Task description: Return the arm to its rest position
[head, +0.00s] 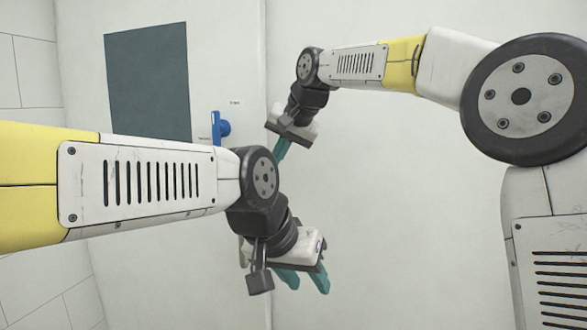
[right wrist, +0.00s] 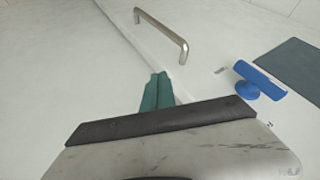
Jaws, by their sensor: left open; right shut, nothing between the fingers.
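My left gripper (head: 302,279) shows at the lower middle of the head view, at the end of the arm that comes in from the left. Its teal fingers are apart and nothing is between them. My right gripper (head: 280,150) is higher in the head view, in front of the white wall panels. Its teal fingers are together and empty. They also show together in the right wrist view (right wrist: 157,92). Both arms are raised and bent at the wrist, and neither gripper touches anything that I can see.
A blue handle (head: 220,127) sits on the white panel, left of my right gripper, beside a dark grey rectangular panel (head: 148,80). A metal bar handle (right wrist: 163,30) shows in the right wrist view. The white surface on the right side is bare.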

